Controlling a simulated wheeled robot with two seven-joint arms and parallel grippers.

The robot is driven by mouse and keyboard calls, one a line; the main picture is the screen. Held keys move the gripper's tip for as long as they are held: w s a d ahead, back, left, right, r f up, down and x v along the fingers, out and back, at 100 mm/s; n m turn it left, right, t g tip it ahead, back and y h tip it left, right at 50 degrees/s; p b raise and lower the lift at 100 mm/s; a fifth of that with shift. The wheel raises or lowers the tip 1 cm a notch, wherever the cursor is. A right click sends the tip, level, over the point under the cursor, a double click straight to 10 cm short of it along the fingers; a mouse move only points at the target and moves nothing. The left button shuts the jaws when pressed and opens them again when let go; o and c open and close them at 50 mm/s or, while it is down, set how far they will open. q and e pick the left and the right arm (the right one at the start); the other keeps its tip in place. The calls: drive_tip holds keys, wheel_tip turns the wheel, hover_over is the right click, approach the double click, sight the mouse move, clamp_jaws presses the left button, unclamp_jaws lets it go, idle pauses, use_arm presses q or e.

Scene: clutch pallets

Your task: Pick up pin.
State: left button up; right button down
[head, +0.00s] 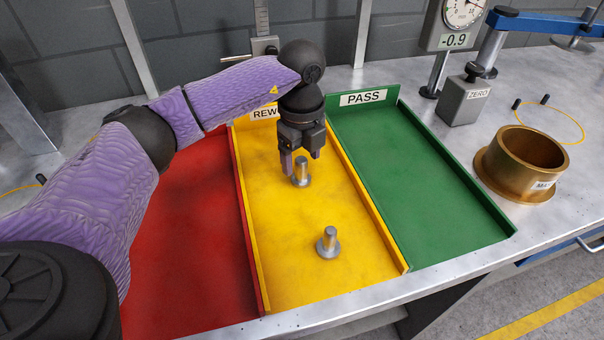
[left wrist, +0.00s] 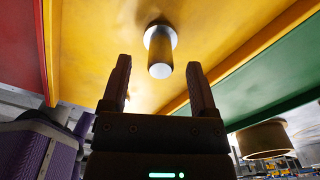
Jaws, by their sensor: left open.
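Two grey metal pins, each upright on a round flange, stand in the yellow tray (head: 285,270). The farther pin (head: 302,172) is near the tray's middle, and the nearer pin (head: 328,241) is closer to the front edge. My left gripper (head: 300,160) is open and points down at the farther pin, with its fingertips close around the pin's top in the picture. In the left wrist view one pin (left wrist: 160,52) shows beyond the gap between the open fingers (left wrist: 158,75), with nothing held. My right gripper is not in view.
A red tray (head: 195,240) lies left and a green tray (head: 420,180) labelled PASS lies right, with low walls between. A brass ring-shaped part (head: 520,165), a grey ZERO block (head: 463,103) and a dial gauge (head: 462,12) stand at right.

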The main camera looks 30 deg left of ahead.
sight(302, 160)
use_arm(q)
wheel_tip(302, 160, down, 3)
drive_tip(key=shift+f+b, duration=0.1)
drive_tip(key=shift+b, duration=0.25)
drive_tip(key=shift+c, duration=0.2)
clamp_jaws()
